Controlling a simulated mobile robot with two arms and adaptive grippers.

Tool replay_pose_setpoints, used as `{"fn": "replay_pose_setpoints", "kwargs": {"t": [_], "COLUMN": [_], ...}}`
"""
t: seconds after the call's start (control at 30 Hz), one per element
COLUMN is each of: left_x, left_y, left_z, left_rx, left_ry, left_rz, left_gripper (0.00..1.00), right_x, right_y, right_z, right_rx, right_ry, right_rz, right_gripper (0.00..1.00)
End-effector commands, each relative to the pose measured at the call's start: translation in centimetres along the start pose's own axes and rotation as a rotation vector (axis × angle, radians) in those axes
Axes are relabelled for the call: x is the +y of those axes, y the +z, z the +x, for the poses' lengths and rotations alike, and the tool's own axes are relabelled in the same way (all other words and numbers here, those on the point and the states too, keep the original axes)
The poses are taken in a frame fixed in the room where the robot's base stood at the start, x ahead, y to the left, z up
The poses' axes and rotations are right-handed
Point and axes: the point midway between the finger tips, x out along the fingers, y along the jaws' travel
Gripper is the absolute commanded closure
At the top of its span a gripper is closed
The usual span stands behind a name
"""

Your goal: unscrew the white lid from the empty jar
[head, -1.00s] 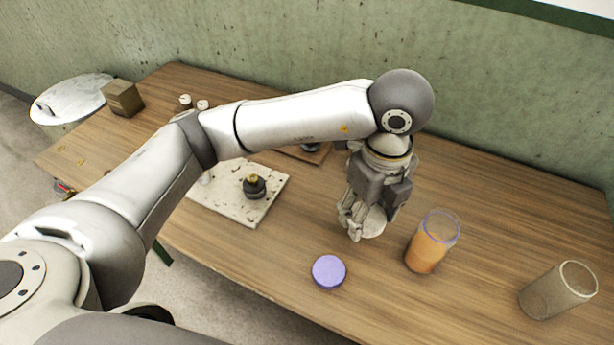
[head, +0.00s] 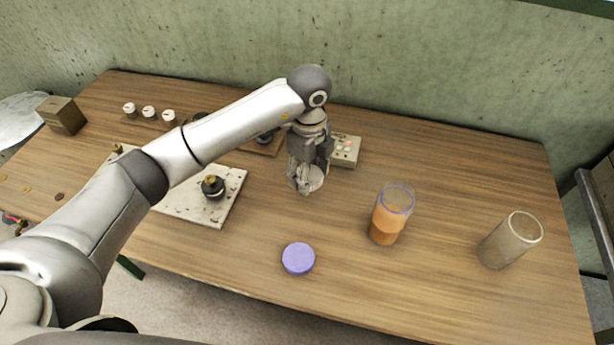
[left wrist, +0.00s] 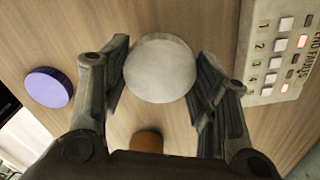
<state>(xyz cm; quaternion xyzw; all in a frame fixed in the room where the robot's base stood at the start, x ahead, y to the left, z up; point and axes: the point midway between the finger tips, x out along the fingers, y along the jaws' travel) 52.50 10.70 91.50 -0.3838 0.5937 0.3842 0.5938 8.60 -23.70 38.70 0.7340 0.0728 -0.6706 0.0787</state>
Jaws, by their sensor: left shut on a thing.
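My left gripper (head: 304,186) is shut on the white lid (head: 315,178), over the middle of the table. In the left wrist view the lid (left wrist: 160,68) is a round, pale disc between the two fingers. I cannot tell whether it touches the table. The empty jar (head: 508,242), clear glass, stands at the right of the table, apart from the gripper. Its top looks open, with no lid on it. My right gripper is not in view.
A jar of orange contents (head: 388,222) stands right of the gripper. A purple lid (head: 298,259) lies near the front edge. A button panel (head: 345,150) is behind the gripper. A pale board (head: 190,207) with a dark knobbed object (head: 213,187) lies left.

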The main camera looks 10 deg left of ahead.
Motion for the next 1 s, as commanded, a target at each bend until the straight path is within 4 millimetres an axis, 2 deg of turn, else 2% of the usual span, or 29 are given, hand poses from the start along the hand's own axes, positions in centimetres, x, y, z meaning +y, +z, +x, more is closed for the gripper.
{"fn": "replay_pose_setpoints", "kwargs": {"t": [0.2, 0.4, 0.8, 0.83, 0.97, 1.0], "left_x": [-0.7, -0.7, -0.7, -0.7, -0.7, -0.7], "left_y": [1.0, 0.9, 0.9, 0.9, 0.9, 0.9], "left_z": [1.7, 4.2, 4.9, 4.8, 4.7, 4.7], "left_rx": [0.001, 0.001, 0.000, 0.000, 0.000, 0.000], "left_ry": [0.004, 0.001, 0.000, 0.000, 0.000, 0.000], "left_rz": [-0.001, 0.001, 0.001, 0.001, 0.001, 0.001], "left_gripper": [0.74, 0.74, 0.74, 0.42, 0.25, 0.24], "right_x": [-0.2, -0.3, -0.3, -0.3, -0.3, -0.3], "right_y": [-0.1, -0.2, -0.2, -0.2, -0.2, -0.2], "right_z": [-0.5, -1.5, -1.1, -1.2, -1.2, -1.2], "right_rx": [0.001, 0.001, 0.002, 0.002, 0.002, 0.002], "right_ry": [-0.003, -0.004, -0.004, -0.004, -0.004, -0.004], "right_rz": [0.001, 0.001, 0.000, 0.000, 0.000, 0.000], "right_gripper": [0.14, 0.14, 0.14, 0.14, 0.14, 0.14]}}
